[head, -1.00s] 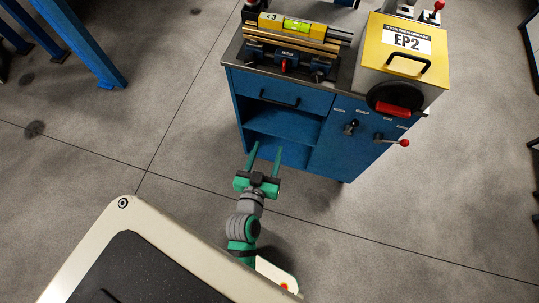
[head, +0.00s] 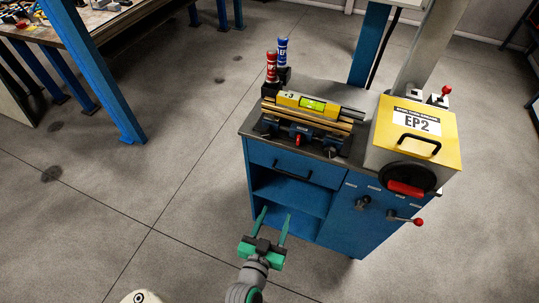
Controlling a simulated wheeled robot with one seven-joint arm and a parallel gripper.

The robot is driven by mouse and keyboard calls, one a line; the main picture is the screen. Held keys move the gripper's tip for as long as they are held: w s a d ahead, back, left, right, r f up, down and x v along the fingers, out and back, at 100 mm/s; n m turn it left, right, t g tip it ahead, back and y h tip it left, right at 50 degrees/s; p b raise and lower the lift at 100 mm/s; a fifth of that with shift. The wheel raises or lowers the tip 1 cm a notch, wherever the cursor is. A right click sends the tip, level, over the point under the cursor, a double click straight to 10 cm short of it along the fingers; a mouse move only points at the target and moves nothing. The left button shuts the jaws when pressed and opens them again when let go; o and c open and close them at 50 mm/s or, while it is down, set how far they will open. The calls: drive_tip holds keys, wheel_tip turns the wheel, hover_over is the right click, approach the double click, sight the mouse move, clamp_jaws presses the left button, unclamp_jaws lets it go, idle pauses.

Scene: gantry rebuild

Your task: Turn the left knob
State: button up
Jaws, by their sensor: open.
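A blue cabinet (head: 270,158) stands ahead of me. On the right part of its front are two controls side by side. The left knob (head: 362,203) is small and dark. The right control (head: 405,220) is a lever with a red ball end, pointing right. My gripper (head: 275,212) is open and empty, its two green fingers parallel and pointing towards the cabinet. In the picture it is left of and a little below the left knob, in front of the open shelf. It appears apart from the knob.
A yellow-topped box marked EP2 (head: 385,151) with a red handle (head: 405,188) sits on the cabinet's right. A vise (head: 300,137), a spirit level (head: 312,104) and red (head: 271,68) and blue (head: 282,52) cans are on top. Floor left of the cabinet is clear.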

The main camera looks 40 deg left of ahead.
drive_tip(key=m+t+y, duration=0.1)
drive_tip(key=m+t, duration=0.1)
approach(265, 135)
drive_tip(key=v, duration=0.3)
drive_tip(key=x, duration=1)
drive_tip(key=shift+w+d, duration=0.2)
drive_tip(key=shift+w, duration=0.05)
drive_tip(key=shift+w+a, duration=0.3)
drive_tip(key=shift+w, duration=0.15)
drive_tip(key=shift+s, duration=0.1)
drive_tip(key=shift+a, duration=0.1)
drive_tip(key=c, duration=1)
